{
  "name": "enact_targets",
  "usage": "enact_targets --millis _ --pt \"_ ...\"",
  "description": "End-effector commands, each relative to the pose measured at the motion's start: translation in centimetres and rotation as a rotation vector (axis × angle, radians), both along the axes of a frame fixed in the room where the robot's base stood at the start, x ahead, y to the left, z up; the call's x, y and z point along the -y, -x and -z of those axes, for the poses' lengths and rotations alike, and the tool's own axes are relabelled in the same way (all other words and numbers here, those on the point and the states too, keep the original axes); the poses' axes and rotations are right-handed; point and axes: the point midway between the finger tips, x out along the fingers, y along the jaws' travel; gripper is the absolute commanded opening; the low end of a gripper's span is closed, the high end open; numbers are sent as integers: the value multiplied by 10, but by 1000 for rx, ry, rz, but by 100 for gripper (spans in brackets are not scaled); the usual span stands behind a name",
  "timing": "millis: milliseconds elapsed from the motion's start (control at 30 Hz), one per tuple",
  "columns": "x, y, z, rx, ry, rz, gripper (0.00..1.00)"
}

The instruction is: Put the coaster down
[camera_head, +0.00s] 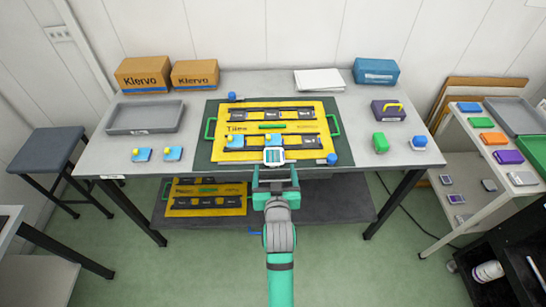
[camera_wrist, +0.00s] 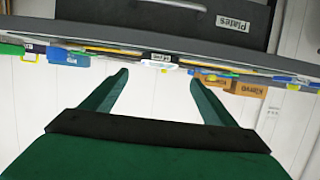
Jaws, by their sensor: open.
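A small white-rimmed square with a pale teal middle (camera_head: 274,156) lies at the front edge of the dark mat, just beyond my gripper. It may be the coaster, but I cannot tell for sure. A small white thing (camera_wrist: 158,66) also shows on the table edge between my fingers in the wrist view. My gripper (camera_head: 275,171) is open at the table's front edge, and its fingers (camera_wrist: 160,80) hold nothing. Two blue squares with yellow parts (camera_head: 140,154) (camera_head: 173,153) lie at the table's front left.
A yellow board (camera_head: 315,108) with green handles lies on the dark mat (camera_head: 205,150), with more blue pieces on it. A grey tray (camera_head: 112,130) stands left. Green (camera_head: 380,142) and blue-white (camera_head: 420,144) items stand right.

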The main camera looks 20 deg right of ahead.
Motion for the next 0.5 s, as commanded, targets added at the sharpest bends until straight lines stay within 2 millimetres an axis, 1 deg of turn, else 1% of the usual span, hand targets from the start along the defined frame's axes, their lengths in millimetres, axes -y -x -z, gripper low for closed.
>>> enact_targets --millis 33,100,267,333,500 --pt "2 -6 2 0 -1 0 80" --pt "4 -13 4 1 -1 0 80" --pt "6 -20 7 1 -1 0 80" --pt "8 -26 10 0 -1 -1 80" --pt "15 -48 19 1 0 -1 80"
